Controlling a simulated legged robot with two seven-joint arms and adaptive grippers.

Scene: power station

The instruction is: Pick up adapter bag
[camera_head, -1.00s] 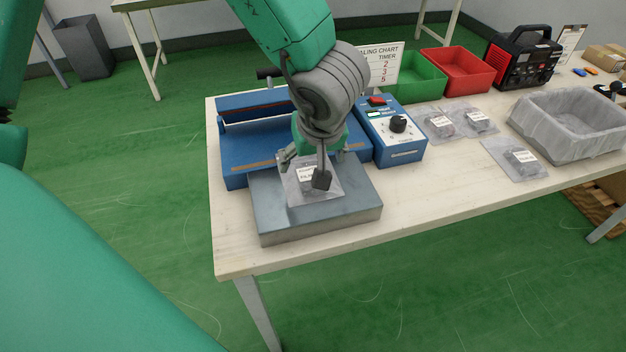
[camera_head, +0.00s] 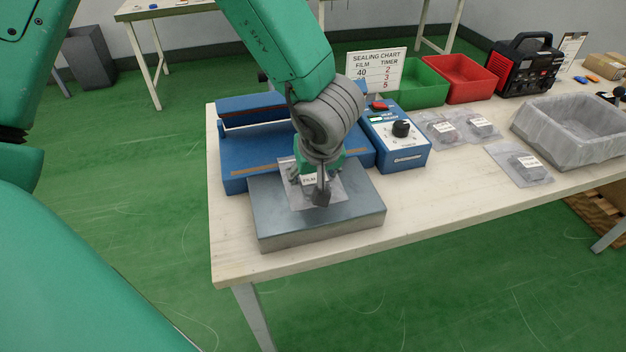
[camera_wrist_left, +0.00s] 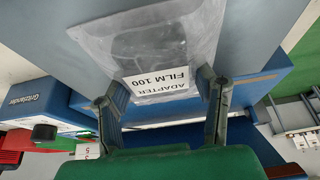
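The adapter bag (camera_head: 299,197) is a clear bag with a white label. It lies on a grey metal block (camera_head: 354,219) in front of the blue sealer (camera_head: 240,150). In the left wrist view the bag (camera_wrist_left: 160,45) shows a dark item inside, and its label reads "ADAPTER FILM 100". My left gripper (camera_head: 308,186) points down, low over the bag, and partly hides it. In the wrist view its fingers (camera_wrist_left: 163,82) are apart, either side of the bag's label end. I cannot tell whether they touch the bag. My right gripper is not in view.
A blue timer box (camera_head: 398,145) stands right of the sealer, with a sealing chart (camera_head: 376,70) behind. Other bags (camera_head: 520,165), a grey bin (camera_head: 570,125), green (camera_head: 422,85) and red (camera_head: 462,78) trays lie further right. The front table strip is bare.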

